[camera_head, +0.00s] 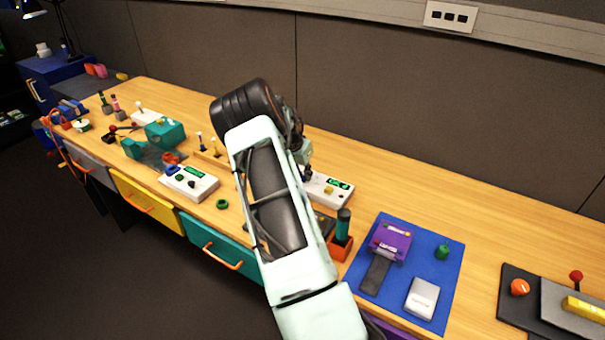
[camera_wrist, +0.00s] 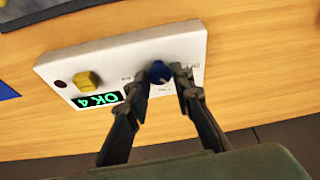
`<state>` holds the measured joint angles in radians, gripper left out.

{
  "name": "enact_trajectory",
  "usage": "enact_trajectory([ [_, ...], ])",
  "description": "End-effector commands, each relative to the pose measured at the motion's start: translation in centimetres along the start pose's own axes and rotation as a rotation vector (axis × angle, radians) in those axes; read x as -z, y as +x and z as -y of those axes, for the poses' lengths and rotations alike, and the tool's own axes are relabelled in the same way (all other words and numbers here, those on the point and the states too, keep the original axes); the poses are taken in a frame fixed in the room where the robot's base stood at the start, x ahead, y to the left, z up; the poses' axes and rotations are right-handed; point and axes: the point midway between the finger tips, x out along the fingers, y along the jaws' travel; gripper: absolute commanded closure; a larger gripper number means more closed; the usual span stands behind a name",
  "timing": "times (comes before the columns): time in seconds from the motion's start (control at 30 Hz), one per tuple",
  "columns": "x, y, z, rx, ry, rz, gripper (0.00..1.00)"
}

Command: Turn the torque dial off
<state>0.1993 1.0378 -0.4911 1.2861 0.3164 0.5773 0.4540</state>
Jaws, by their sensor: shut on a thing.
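My gripper (camera_wrist: 161,76) is shut on the blue dial, one finger on each side. My fingertips are mostly hidden there.
A second white panel (camera_head: 203,187) and a green ring (camera_head: 222,204) lie left of my arm. An orange holder with a dark-green handle (camera_head: 343,227) stands close right. A blue mat (camera_head: 449,259) lies farther right. Bare wood lies behind the panel.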

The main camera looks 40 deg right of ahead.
Motion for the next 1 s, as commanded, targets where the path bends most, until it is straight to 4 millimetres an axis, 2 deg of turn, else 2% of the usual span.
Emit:
enact_trajectory([
  [0.37,-0.03,0.22,-0.12,0.023,-0.048,0.000,1.00],
  [1.0,0.11,0.38,-0.56,0.202,-0.479,-0.002,1.00],
])
